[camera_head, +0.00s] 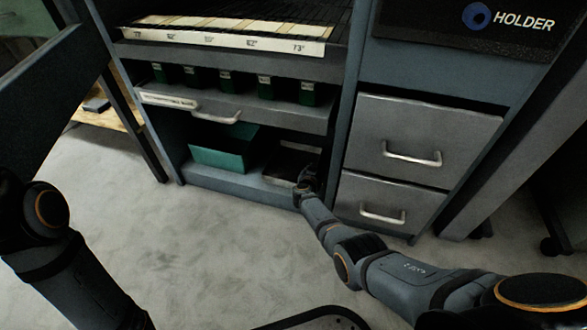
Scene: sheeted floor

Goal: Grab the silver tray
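A flat tray-like object (287,167), dark inside with a pale edge, lies on the bottom shelf of the cabinet, right of a green box. It looks like the silver tray, but it is dim and partly hidden by my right gripper. My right gripper (307,181) reaches into the shelf opening at the tray's right front side. Its fingers are small and dark, so I cannot tell whether they are open, shut or touching the tray. My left arm shows at the left, but its gripper is not in view.
The green box (224,147) stands left of the tray. A drawer (240,110) with green items hangs above the opening. Two closed grey drawers (420,140) are just right of my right gripper. The pale floor (200,250) in front is clear.

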